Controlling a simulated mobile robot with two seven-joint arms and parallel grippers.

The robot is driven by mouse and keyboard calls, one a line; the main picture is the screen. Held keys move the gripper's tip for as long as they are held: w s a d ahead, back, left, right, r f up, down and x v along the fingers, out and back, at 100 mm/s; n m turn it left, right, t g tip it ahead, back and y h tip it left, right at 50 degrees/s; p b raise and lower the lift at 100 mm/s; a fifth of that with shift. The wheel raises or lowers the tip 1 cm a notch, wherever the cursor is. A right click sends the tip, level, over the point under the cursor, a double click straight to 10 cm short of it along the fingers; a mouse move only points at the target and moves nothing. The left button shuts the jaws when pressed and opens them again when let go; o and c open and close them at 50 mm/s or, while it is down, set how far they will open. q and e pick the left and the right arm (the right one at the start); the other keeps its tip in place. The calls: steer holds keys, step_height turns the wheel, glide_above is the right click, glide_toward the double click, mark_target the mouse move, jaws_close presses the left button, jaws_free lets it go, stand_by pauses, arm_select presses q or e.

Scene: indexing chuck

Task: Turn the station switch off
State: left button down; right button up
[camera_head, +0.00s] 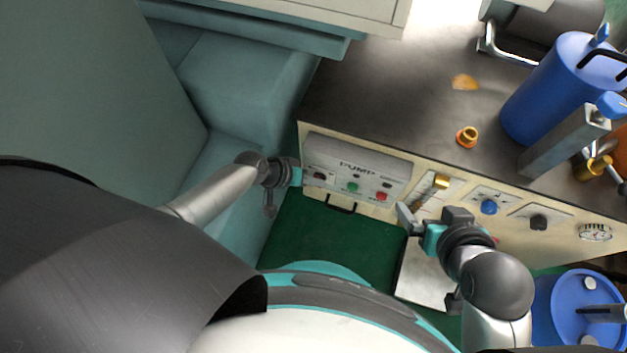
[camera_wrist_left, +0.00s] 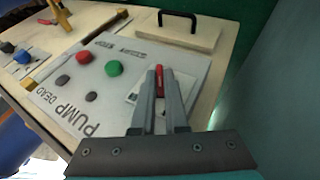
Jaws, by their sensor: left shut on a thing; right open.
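The pump panel (camera_head: 357,168) is a light grey box on the cream front of the bench. At its left end is a small red switch (camera_head: 319,176) on a pale plate. In the left wrist view the red switch (camera_wrist_left: 161,80) shows between the fingertips of my left gripper (camera_wrist_left: 160,74). That gripper (camera_head: 299,177) is shut on it, and the fingers hide part of the switch and plate. Which way the switch is set cannot be told. My right gripper (camera_head: 412,222) is open, in front of the bench below a brass-tipped lever (camera_head: 440,183).
The panel has a green button (camera_head: 353,187) and a red button (camera_head: 381,196). A blue knob (camera_head: 489,207), a black knob (camera_head: 539,222) and a gauge (camera_head: 595,232) are further right. A black handle (camera_head: 341,205) sits below the panel. A blue cylinder (camera_head: 552,88) stands on the bench.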

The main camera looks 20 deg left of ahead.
steer(key=shift+w+a, duration=0.1)
stand_by(0.3)
arm_select(q)
steer(key=c, duration=0.9)
jaws_free()
steer(key=shift+c, duration=0.2)
steer(key=p+v, duration=1.1)
steer(key=v, duration=0.4)
arm_select(e)
steer(key=s+d+f+g+h, duration=0.1)
steer(key=s+d+f+g, duration=0.1)
steer(key=f, duration=0.6)
steer(key=s+d+f+g, duration=0.3)
steer(key=s+f, duration=0.3)
steer(key=f, duration=0.3)
steer(key=shift+s+d+f+h, duration=0.15)
steer(key=shift+s+d+h, duration=0.25)
steer(key=shift+d, duration=0.05)
arm_select(q)
steer(key=shift+s, duration=0.1)
